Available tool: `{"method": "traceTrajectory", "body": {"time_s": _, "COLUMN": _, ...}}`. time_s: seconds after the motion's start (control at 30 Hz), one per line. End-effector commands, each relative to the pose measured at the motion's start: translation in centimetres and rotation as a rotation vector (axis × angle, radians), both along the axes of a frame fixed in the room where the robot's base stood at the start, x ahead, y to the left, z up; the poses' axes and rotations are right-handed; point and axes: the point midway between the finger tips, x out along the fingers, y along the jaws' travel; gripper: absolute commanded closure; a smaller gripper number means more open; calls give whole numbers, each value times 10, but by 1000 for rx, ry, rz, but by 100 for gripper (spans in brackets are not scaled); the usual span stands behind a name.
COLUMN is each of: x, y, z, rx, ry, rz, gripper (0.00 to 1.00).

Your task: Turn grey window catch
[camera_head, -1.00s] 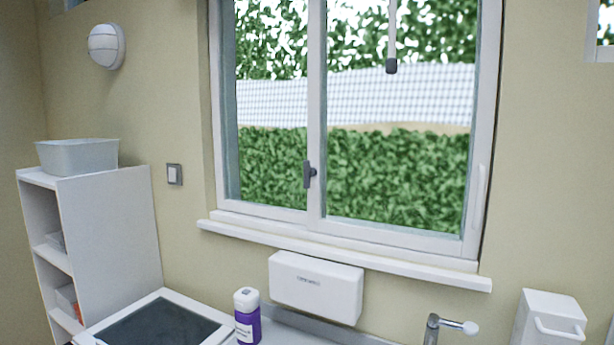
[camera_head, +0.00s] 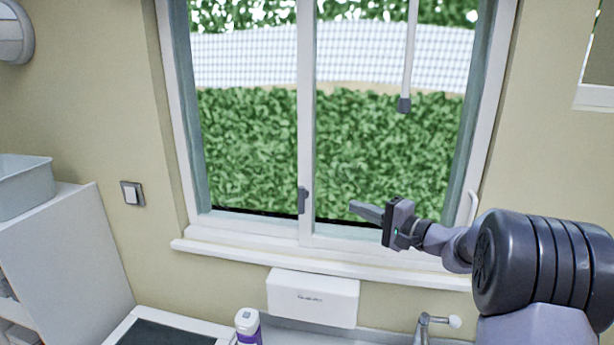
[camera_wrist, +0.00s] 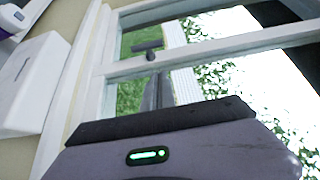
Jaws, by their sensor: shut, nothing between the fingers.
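The grey window catch (camera_head: 303,200) is a small dark grey handle low on the window's middle upright. It stands roughly upright along that frame member. It also shows in the wrist view (camera_wrist: 148,46) as a bar with a round knob beside it, just beyond my fingertips. My gripper (camera_head: 354,206) is to the right of the catch in the head view, pointing left towards it. Its fingers (camera_wrist: 153,75) are together and empty. A gap shows between the fingertips and the catch, and I see no contact.
A white window sill (camera_head: 290,259) runs below the window. Under it are a white wall box (camera_head: 312,298), a tap (camera_head: 424,325) and a purple-and-white bottle (camera_head: 247,327). A grey-tipped rod (camera_head: 408,60) hangs before the right pane. A light switch (camera_head: 132,193) is at left.

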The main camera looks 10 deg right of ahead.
Motion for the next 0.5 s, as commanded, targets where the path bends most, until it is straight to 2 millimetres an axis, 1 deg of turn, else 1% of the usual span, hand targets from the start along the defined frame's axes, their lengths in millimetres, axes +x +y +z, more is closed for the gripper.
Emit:
{"method": "traceTrajectory", "body": {"time_s": 0.03, "x": 2, "y": -5, "z": 1, "rx": 6, "ry": -7, "rz": -11, "gripper": 100}}
{"method": "traceTrajectory", "body": {"time_s": 0.1, "x": 4, "y": -8, "z": 0, "rx": 7, "ry": -12, "rz": -16, "gripper": 100}}
{"method": "traceTrajectory", "body": {"time_s": 0.3, "x": 3, "y": -7, "z": -1, "rx": 7, "ry": -11, "rz": -14, "gripper": 100}}
{"method": "traceTrajectory", "body": {"time_s": 0.4, "x": 6, "y": -4, "z": 0, "rx": 7, "ry": -11, "rz": -13, "gripper": 100}}
{"method": "traceTrajectory", "body": {"time_s": 0.5, "x": 16, "y": 3, "z": 1, "rx": 7, "ry": -11, "rz": -11, "gripper": 100}}
